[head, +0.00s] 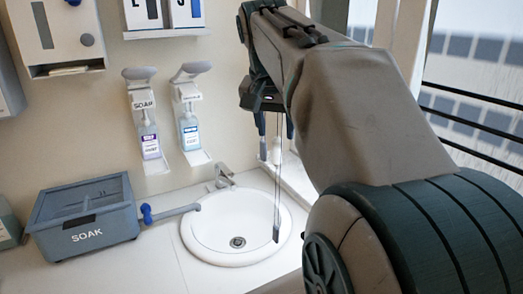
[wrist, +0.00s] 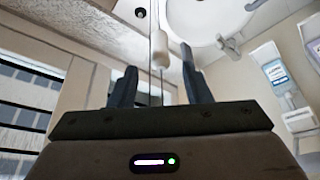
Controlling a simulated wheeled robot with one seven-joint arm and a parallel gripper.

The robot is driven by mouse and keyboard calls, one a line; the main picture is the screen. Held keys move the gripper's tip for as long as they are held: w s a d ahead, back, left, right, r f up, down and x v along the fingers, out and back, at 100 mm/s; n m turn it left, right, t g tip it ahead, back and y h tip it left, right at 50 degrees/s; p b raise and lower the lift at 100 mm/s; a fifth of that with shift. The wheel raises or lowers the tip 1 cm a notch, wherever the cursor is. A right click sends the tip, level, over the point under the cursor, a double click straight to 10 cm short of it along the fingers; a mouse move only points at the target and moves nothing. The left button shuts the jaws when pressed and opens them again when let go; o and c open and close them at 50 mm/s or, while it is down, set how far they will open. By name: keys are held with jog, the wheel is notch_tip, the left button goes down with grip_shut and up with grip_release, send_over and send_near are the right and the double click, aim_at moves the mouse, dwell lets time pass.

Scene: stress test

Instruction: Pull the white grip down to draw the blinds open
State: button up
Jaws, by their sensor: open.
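The white grip (wrist: 160,52) hangs on a thin cord and shows in the wrist view between my finger tips, with space on both sides. My gripper (wrist: 159,68) is open, one dark finger on each side of the cord; neither finger visibly touches the grip. The blinds cannot be told clearly.
A round white sink (head: 205,240) with a tap (head: 223,176) lies below my gripper. A grey SOAK box (head: 85,222) stands on the counter at left. Two wall dispensers (head: 146,130) (head: 188,125) hang behind. My arm hides much of the right side.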

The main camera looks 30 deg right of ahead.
aim_at(278, 150)
jog(key=x, duration=0.7)
jog(key=shift+f, duration=0.25)
